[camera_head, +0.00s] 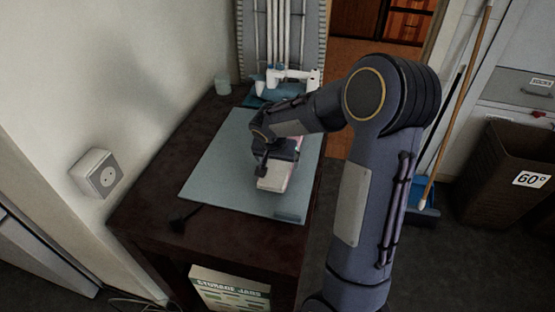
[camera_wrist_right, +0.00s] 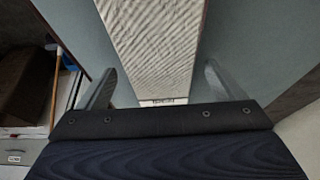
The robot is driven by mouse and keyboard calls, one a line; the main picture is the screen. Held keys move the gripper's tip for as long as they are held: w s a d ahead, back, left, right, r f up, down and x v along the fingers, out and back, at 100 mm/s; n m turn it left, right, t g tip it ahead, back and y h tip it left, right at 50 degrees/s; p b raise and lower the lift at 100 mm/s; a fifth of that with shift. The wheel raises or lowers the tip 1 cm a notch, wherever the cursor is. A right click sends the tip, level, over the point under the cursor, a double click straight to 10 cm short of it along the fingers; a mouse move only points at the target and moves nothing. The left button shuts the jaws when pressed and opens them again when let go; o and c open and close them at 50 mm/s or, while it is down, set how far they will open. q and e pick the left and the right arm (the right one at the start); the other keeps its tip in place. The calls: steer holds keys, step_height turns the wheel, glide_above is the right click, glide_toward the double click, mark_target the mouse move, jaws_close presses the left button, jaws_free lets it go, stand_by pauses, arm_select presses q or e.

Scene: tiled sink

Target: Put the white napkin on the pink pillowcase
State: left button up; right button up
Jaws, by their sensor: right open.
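The white napkin (camera_head: 272,184) is a folded, pale cloth on the blue-grey pad of the dark table, partly hidden by my right gripper. In the right wrist view, the ribbed white cloth (camera_wrist_right: 157,45) lies between the two fingers and has a small printed label at its near end. My right gripper (camera_head: 270,170) is open, and its fingers (camera_wrist_right: 161,90) stand apart on both sides of the cloth. A pink strip (camera_head: 289,176) shows beside the napkin; I cannot tell how much pink cloth lies behind my arm. My left gripper is not in view.
The blue-grey pad (camera_head: 222,170) is clear on its left side. A dark basket (camera_head: 505,175) and broom (camera_head: 455,105) are at right.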

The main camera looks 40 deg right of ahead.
steer(key=shift+r+p, duration=0.3)
steer(key=shift+r, duration=0.05)
steer(key=p+v, duration=0.1)
steer(key=v, duration=1)
steer(key=s+a+n+t+y, duration=0.1)
steer(key=s+a+n+y, duration=0.2)
steer(key=s+a, duration=0.4)
steer(key=s+a+n+t+y, duration=0.1)
steer(key=s+a+n+y, duration=0.3)
steer(key=s, duration=1)
steer(key=a+n, duration=0.1)
steer(key=a, duration=0.2)
steer(key=shift+a+r+n+t, duration=0.2)
steer(key=shift+n+t, duration=0.1)
steer(key=shift+t, duration=0.1)
steer(key=shift+s, duration=0.15)
step_height(320, 180, up, 10)
steer(key=p, duration=1)
steer(key=shift+r, duration=0.1)
